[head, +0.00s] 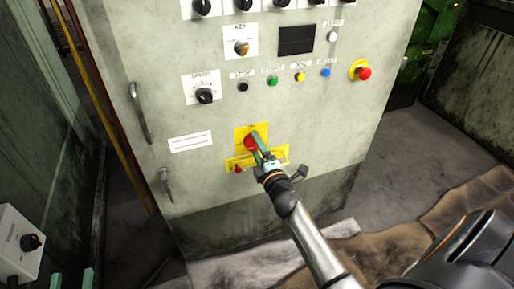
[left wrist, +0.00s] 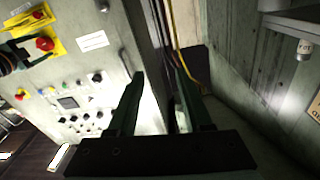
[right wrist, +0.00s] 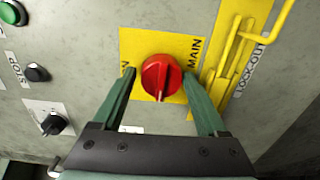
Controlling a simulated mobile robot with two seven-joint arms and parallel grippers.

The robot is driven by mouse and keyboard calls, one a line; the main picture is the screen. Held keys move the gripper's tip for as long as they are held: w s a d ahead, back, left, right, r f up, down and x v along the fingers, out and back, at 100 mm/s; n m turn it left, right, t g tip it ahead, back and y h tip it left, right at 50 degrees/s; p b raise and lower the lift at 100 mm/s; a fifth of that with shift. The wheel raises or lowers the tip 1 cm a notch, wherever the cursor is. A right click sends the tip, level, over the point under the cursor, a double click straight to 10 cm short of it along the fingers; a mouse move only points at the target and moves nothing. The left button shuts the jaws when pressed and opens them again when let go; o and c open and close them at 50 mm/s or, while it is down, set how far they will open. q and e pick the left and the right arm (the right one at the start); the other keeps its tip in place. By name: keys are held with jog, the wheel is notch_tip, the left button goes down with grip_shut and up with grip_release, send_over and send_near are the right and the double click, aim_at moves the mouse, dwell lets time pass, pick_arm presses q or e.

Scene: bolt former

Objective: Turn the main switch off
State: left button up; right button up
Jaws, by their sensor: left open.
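The main switch is a red rotary knob (head: 250,143) on a yellow plate, low on the grey cabinet front. In the right wrist view the knob (right wrist: 161,77) shows a raised ridge running roughly up and down the picture, beside the word MAIN. My right gripper (right wrist: 158,75) is open, with one green finger on each side of the knob and visible gaps between. In the head view this gripper (head: 262,151) partly covers the plate. My left gripper (head: 72,281) is at the bottom left, away from the switch; the left wrist view shows its fingers (left wrist: 160,85) apart and empty.
A yellow lock-out bracket (right wrist: 235,50) sits right beside the switch plate. Above are a speed knob (head: 204,96), several push buttons and a red emergency stop (head: 364,73). A grey box with a black knob (head: 30,243) stands at the lower left.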

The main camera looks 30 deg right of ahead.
jog(key=shift+o, duration=1.2)
jog(key=shift+f, duration=0.1)
jog(key=shift+s, duration=0.1)
jog(key=shift+s+a, duration=0.1)
jog(key=shift+s, duration=0.2)
pick_arm(q)
jog(key=f, duration=0.2)
jog(key=f+g, duration=0.1)
jog(key=shift+s+a+f+n+y, duration=0.1)
jog(key=shift+s+f+n+y, duration=0.2)
jog(key=shift+y, duration=0.1)
pick_arm(e)
jog(key=v, duration=0.6)
jog(key=shift+s, duration=0.35)
pick_arm(q)
jog(key=shift+w+r, duration=0.15)
pick_arm(e)
jog(key=shift+a, duration=0.15)
